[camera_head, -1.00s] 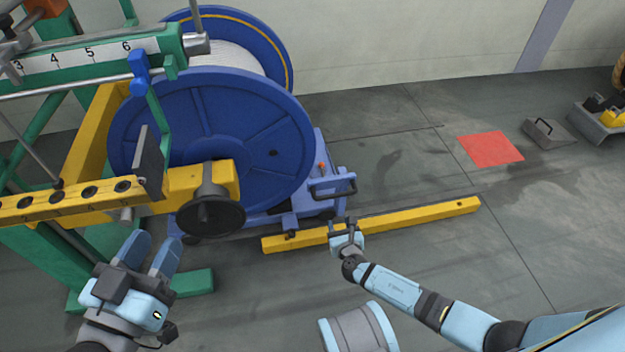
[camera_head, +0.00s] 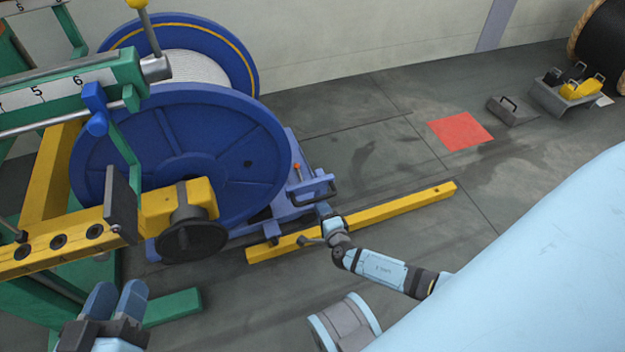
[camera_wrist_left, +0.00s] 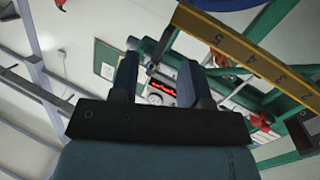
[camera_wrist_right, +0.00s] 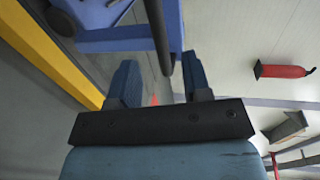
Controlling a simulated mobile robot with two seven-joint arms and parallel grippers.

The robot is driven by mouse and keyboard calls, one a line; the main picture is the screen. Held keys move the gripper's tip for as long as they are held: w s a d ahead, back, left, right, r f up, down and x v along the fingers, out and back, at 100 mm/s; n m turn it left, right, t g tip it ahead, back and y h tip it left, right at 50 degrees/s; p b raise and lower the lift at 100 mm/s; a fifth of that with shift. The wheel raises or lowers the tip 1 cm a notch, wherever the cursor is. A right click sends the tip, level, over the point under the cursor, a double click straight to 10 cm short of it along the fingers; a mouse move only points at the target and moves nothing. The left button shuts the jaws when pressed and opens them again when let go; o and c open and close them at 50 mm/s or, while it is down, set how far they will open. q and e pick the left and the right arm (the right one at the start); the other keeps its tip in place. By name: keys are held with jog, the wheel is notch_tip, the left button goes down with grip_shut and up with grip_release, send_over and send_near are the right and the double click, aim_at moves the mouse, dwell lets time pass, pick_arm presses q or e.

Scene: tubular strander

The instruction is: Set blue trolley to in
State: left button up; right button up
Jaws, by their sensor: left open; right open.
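The blue trolley (camera_head: 283,206) stands on the floor under the large blue reel (camera_head: 180,150), at the reel's right side. Its dark handle (camera_head: 318,196) sticks out to the right. My right gripper (camera_head: 323,212) is open at the handle. In the right wrist view the dark handle bar (camera_wrist_right: 158,35) runs between the open fingers (camera_wrist_right: 160,82), with the blue trolley body (camera_wrist_right: 115,38) to the left; I cannot tell whether they touch. My left gripper (camera_head: 117,297) is open and empty at the lower left. The left wrist view also shows its empty fingers (camera_wrist_left: 158,78).
A yellow floor rail (camera_head: 400,210) runs beside the trolley. A yellow beam with a dark handwheel (camera_head: 190,240) and green frame stands at the left. A small grey spool (camera_head: 343,325) lies in front. A red floor square (camera_head: 460,131) lies on open floor to the right.

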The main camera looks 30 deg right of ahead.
aim_at(310, 202)
jog(key=b+x, duration=0.3)
jog(key=x, duration=0.5)
jog(key=shift+a+f, duration=0.1)
jog(key=shift+f, duration=0.05)
jog(key=shift+w+b, duration=0.35)
jog(key=shift+w, duration=0.15)
pick_arm(q)
jog(key=w+m, duration=0.1)
jog(key=w+a+m+t, duration=0.1)
jog(key=shift+a+m, duration=0.1)
jog(key=shift+m, duration=0.2)
pick_arm(e)
grip_shut()
jog(key=shift+w+a+r+p, duration=0.1)
jog(key=shift+a+p, duration=0.2)
jog(key=shift+a, duration=0.15)
jog(key=shift+w+a+r+p, duration=0.1)
jog(key=shift+a+p, duration=0.15)
jog(key=shift+a, duration=0.15)
jog(key=shift+w+a+f, duration=0.1)
jog(key=shift+a+f, duration=0.05)
jog(key=shift+a, duration=0.3)
grip_release()
pick_arm(q)
jog(key=shift+s+f+n, duration=0.1)
jog(key=shift+s+n, duration=0.05)
jog(key=shift+n, duration=0.25)
pick_arm(e)
jog(key=shift+d, duration=0.15)
